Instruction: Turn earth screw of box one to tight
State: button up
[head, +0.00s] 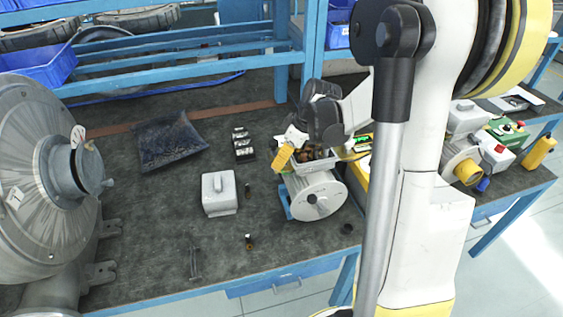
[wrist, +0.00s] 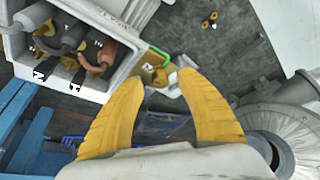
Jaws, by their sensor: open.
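Box one appears to be the open white terminal box (head: 318,162) on top of a small grey motor (head: 318,197). It fills the upper left of the wrist view (wrist: 118,78), with grey and brown leads and lettered terminals inside. A green bent wire (wrist: 160,52) and a small white-and-yellow part (wrist: 152,75) show beside its corner. I cannot surely make out the earth screw or how tight it is. My gripper (wrist: 163,79) is open, its yellow fingers apart. In the head view my gripper (head: 283,157) is at the left side of the box; one finger hides the other.
A white cover with a handle (head: 219,193) stands on the bench left of the motor. A dark tray (head: 170,140) lies further back. A large grey blower (head: 35,170) fills the left. Small brass-coloured parts (wrist: 210,20) lie on the bench.

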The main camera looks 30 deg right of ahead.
jog(key=shift+w+a+f, duration=0.1)
jog(key=shift+f, duration=0.25)
grip_shut()
jog(key=shift+m, duration=0.3)
